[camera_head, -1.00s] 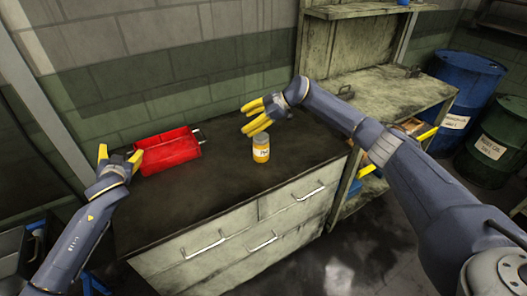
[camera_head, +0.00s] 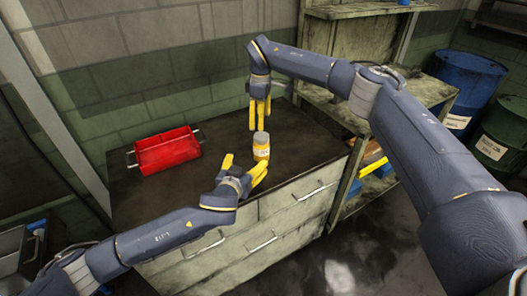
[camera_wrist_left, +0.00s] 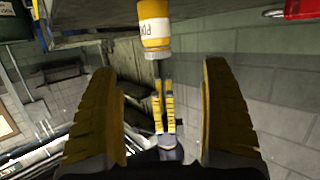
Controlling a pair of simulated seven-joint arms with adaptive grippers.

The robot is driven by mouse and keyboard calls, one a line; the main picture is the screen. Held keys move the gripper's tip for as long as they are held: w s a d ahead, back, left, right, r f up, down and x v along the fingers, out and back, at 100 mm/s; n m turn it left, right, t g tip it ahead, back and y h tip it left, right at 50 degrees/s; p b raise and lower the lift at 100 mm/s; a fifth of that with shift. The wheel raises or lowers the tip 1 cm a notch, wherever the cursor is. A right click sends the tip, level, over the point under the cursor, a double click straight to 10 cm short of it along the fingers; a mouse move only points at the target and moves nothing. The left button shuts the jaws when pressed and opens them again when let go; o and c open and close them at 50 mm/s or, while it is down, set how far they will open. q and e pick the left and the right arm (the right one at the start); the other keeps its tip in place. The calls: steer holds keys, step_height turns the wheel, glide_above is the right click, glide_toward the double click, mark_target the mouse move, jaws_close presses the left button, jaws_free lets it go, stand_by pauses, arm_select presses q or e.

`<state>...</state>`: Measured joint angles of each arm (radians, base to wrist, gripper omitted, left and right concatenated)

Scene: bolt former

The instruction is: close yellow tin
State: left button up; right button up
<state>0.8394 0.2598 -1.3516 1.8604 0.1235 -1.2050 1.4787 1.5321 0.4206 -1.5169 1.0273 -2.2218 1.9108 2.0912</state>
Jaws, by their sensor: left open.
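The yellow tin (camera_head: 261,155) stands upright on the dark worktop, with a pale label and a greyish top. It also shows in the left wrist view (camera_wrist_left: 155,30), where the picture is upside down and the tin's top points downward. My left gripper (camera_head: 243,166) is open and empty, just left of and in front of the tin, with its fingers pointing toward it. My right gripper (camera_head: 258,128) hangs above the tin with its fingers pointing down. In the left wrist view the right gripper (camera_wrist_left: 162,85) is apart from the tin; how far its jaws are open is unclear.
A red tray (camera_head: 168,152) with side handles sits at the back left of the worktop (camera_head: 200,185). The worktop between the tray and the tin is clear. Drawers with handles are in front below. A shelf bench and barrels (camera_head: 465,85) stand to the right.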

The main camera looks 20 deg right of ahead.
mark_target(259, 148)
arm_select(q)
steer(key=shift+s+d+f, duration=0.1)
steer(key=shift+s+d, duration=0.15)
steer(key=shift+d, duration=0.05)
arm_select(e)
steer(key=shift+d+r, duration=0.1)
steer(key=shift+d, duration=0.05)
arm_select(q)
steer(key=shift+w, duration=0.1)
steer(key=x, duration=1.7)
steer(key=shift+f, duration=0.15)
steer(key=shift+c, duration=0.2)
